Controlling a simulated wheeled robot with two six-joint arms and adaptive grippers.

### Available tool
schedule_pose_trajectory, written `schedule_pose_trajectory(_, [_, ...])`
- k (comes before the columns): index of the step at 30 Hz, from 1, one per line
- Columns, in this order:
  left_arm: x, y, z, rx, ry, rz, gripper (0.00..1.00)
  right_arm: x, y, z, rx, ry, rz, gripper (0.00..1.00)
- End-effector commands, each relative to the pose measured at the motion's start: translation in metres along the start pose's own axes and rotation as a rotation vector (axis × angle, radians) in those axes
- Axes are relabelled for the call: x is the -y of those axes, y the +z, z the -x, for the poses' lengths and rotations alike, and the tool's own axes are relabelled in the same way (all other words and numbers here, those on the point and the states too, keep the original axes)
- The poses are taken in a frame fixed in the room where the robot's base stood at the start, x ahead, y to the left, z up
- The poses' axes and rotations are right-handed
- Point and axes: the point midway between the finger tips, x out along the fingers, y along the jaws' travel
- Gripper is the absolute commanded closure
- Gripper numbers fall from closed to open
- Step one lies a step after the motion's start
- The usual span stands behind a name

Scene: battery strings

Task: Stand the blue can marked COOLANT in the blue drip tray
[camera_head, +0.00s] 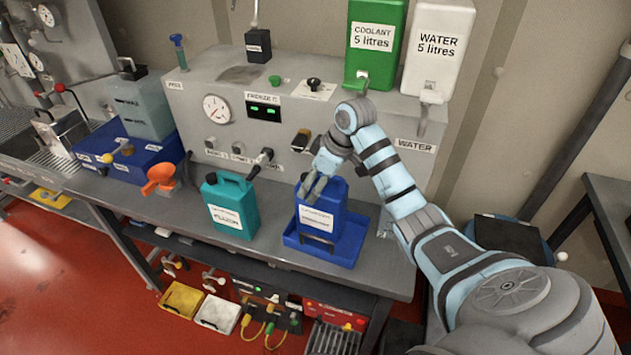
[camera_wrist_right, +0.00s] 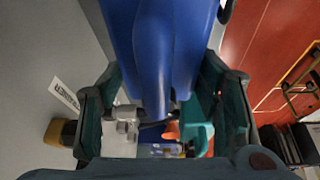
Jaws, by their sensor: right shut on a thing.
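The blue can (camera_head: 322,213) stands about upright over the blue drip tray (camera_head: 352,245), its lower part within the tray's outline. I cannot tell whether its base rests on the tray floor. Its white label is too blurred to read surely. My right gripper (camera_head: 314,186) is shut on the top of the can, at its handle. In the right wrist view the can (camera_wrist_right: 165,50) fills the upper middle between the fingers of the right gripper (camera_wrist_right: 160,88). My left gripper is not in view.
A blue bin (camera_head: 128,165) is farther left. Behind are a panel with a gauge (camera_head: 217,109), a green COOLANT tank (camera_head: 376,40) and a white WATER tank (camera_head: 437,50).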

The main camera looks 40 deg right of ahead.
Motion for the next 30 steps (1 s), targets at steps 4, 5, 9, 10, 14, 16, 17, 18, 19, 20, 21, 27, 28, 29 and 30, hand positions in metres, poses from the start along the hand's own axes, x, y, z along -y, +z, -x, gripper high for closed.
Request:
schedule_pose_trajectory(4, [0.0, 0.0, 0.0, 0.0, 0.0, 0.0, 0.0, -0.001, -0.001, 0.001, -0.004, 0.003, 0.001, 1.0])
schedule_pose_trajectory(5, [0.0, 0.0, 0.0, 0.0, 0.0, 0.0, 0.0, -0.001, -0.001, 0.001, -0.004, 0.002, 0.001, 1.0])
schedule_pose_trajectory(9, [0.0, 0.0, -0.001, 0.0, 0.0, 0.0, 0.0, 0.0, 0.0, -0.001, -0.004, 0.002, 0.001, 1.0])
schedule_pose_trajectory(10, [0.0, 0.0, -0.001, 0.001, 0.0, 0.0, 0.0, 0.0, 0.0, -0.002, -0.004, 0.002, 0.001, 1.0])
schedule_pose_trajectory(14, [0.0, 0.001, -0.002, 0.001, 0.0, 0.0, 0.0, 0.0, 0.001, -0.004, -0.004, 0.002, 0.001, 1.0])
schedule_pose_trajectory(16, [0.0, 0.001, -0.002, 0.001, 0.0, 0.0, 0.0, 0.0, 0.001, -0.005, -0.004, 0.002, 0.002, 1.0])
schedule_pose_trajectory(17, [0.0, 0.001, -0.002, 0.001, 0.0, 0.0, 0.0, 0.0, 0.001, -0.005, -0.004, 0.002, 0.002, 1.0])
schedule_pose_trajectory(18, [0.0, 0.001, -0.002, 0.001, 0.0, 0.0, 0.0, 0.0, 0.002, -0.006, -0.004, 0.002, 0.002, 1.0])
schedule_pose_trajectory(19, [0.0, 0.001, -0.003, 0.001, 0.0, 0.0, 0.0, 0.0, 0.002, -0.006, -0.004, 0.002, 0.002, 1.0])
schedule_pose_trajectory(20, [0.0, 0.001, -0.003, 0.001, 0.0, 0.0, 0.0, 0.0, 0.002, -0.007, -0.004, 0.002, 0.002, 1.0])
schedule_pose_trajectory(21, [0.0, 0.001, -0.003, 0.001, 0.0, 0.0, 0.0, 0.0, 0.002, -0.007, -0.004, 0.002, 0.002, 1.0])
schedule_pose_trajectory(27, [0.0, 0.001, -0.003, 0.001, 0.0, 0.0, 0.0, 0.0, 0.003, -0.008, -0.003, 0.002, 0.001, 0.21])
schedule_pose_trajectory(28, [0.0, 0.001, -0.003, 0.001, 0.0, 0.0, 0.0, 0.0, 0.003, -0.008, -0.003, 0.002, 0.001, 0.18])
schedule_pose_trajectory(29, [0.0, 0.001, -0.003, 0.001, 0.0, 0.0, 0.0, 0.0, 0.003, -0.008, -0.002, 0.001, 0.001, 0.18])
schedule_pose_trajectory(30, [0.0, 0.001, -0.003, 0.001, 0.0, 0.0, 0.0, 0.0, 0.003, -0.008, -0.002, 0.001, 0.001, 0.18])
